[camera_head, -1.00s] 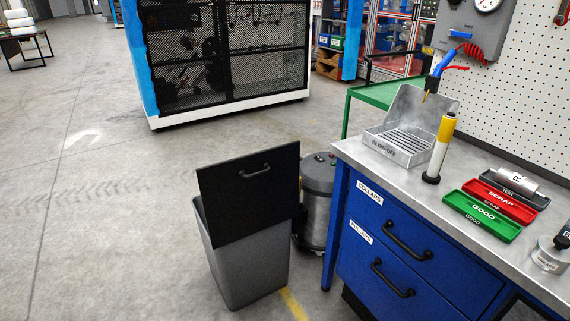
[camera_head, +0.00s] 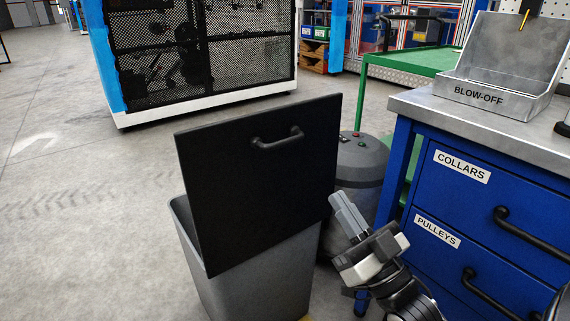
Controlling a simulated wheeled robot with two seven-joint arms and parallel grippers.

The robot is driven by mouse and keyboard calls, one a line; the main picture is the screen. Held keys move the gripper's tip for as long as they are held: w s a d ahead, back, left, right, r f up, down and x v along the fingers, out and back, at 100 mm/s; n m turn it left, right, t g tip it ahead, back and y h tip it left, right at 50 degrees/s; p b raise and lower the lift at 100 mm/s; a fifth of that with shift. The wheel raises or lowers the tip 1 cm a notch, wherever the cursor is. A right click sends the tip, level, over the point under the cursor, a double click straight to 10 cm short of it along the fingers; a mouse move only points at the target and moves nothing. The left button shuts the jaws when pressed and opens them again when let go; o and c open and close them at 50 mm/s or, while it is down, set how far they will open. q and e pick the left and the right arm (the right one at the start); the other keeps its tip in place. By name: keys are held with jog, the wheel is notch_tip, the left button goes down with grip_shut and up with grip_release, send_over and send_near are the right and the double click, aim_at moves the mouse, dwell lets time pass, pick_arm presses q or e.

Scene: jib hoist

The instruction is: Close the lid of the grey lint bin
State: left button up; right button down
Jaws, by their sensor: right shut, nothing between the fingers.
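The grey lint bin (camera_head: 262,277) stands on the floor left of the blue drawer bench. Its black lid (camera_head: 235,190) is open and tilted up, its flat face with a black bar handle (camera_head: 278,138) toward me. A strip of the bin's rim and opening shows at the left of the lid. My right gripper (camera_head: 342,208) is shut and empty, to the right of the bin near the lid's lower right edge. From this view I cannot tell whether it touches the lid. My left gripper is not in view.
A grey cylindrical canister (camera_head: 361,162) stands just behind and right of the bin. The blue bench (camera_head: 398,165) with drawers and protruding handles is close on the right. A mesh cabinet (camera_head: 200,55) stands behind. The floor left of the bin is clear.

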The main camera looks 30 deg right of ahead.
jog(key=w+f+b+x, duration=0.1)
jog(key=f+x, duration=0.1)
jog(key=x, duration=1)
jog(key=shift+w+b, duration=0.3)
jog(key=shift+w, duration=0.1)
jog(key=shift+a, duration=0.15)
